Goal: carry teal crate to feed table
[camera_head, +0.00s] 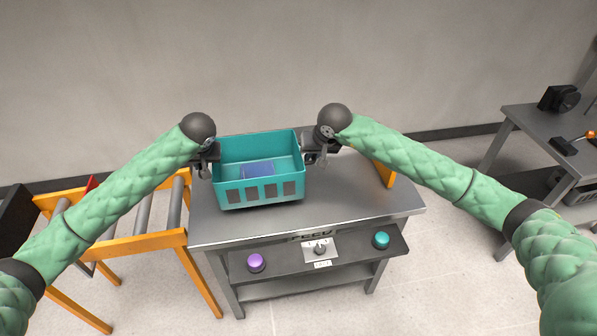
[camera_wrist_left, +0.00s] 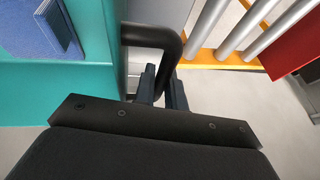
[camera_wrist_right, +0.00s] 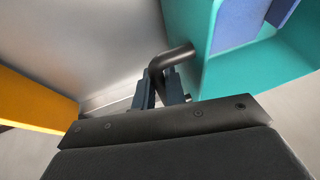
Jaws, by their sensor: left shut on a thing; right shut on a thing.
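The teal crate (camera_head: 232,150) is over the left part of the grey feed table (camera_head: 350,190), with a blue item (camera_head: 258,170) inside it. I cannot tell whether its base touches the table top. My left gripper (camera_head: 205,168) is shut on the crate's left handle; in the left wrist view the fingers (camera_wrist_left: 160,85) close around the dark handle (camera_wrist_left: 150,35). My right gripper (camera_head: 313,155) is shut on the right handle; in the right wrist view the fingers (camera_wrist_right: 160,88) close on the dark handle (camera_wrist_right: 172,57). The crate looks roughly level.
An orange-framed roller conveyor (camera_head: 140,243) stands left of the table. A yellow-orange block (camera_head: 384,173) stands at the table's right. The table front has a purple button (camera_head: 256,263), a dial (camera_head: 320,248) and a teal button (camera_head: 381,240). Another grey bench (camera_head: 535,125) is far right.

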